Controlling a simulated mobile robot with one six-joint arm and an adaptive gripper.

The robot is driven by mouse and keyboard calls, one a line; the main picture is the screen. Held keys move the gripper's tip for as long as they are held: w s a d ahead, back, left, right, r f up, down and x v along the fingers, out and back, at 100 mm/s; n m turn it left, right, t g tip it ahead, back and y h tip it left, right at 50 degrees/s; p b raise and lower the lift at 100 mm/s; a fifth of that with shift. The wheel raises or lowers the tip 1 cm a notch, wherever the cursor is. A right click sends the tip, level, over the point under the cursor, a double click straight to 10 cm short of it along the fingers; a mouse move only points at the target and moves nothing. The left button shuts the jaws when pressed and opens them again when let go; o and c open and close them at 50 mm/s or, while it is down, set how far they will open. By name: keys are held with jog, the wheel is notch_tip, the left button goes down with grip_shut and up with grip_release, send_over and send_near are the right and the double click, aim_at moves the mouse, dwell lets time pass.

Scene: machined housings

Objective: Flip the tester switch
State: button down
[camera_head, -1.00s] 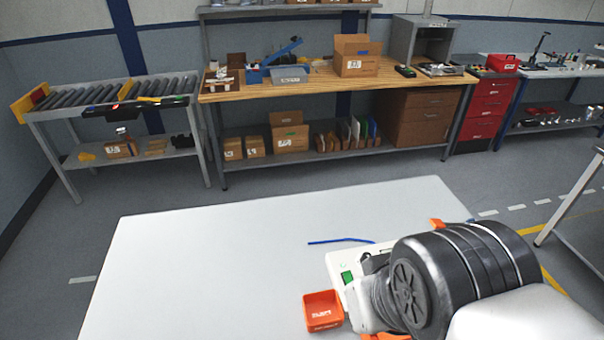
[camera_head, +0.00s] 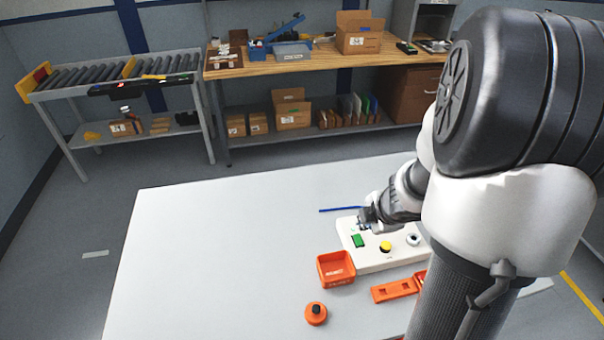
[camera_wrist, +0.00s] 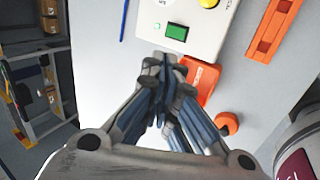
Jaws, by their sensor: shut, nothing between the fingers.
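The white tester box (camera_head: 372,262) lies on the white table, with a green rectangular part (camera_head: 358,240), a yellow button (camera_head: 385,247) and a round dark-centred part (camera_head: 413,240) on its top. I cannot tell for sure which part is the switch. My gripper (camera_head: 366,222) is shut and empty over the tester's far left corner, near the green part; contact cannot be told. In the wrist view the shut fingertips (camera_wrist: 160,62) point at the edge of the tester (camera_wrist: 150,28), with the green part (camera_wrist: 176,31) just beyond them.
An open orange bin (camera_head: 336,269) stands left of the tester, and a round orange piece (camera_head: 316,313) with a dark knob is nearer. An orange strip (camera_head: 394,290) lies in front of the tester. A blue rod or cable (camera_head: 340,209) lies behind. The table's left side is clear.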

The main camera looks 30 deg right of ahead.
jog(key=b, duration=0.9)
send_over(358, 240)
jog(key=a, duration=0.2)
notch_tip(358, 240, down, 12)
jog(key=shift+a+r, duration=0.1)
jog(key=shift+a, duration=0.05)
jog(key=shift+b+x, duration=0.45)
jog(key=shift+x, duration=0.35)
jog(key=shift+w+r+g+p, duration=0.2)
jog(key=shift+g+p, duration=0.1)
jog(key=shift+p, duration=0.8)
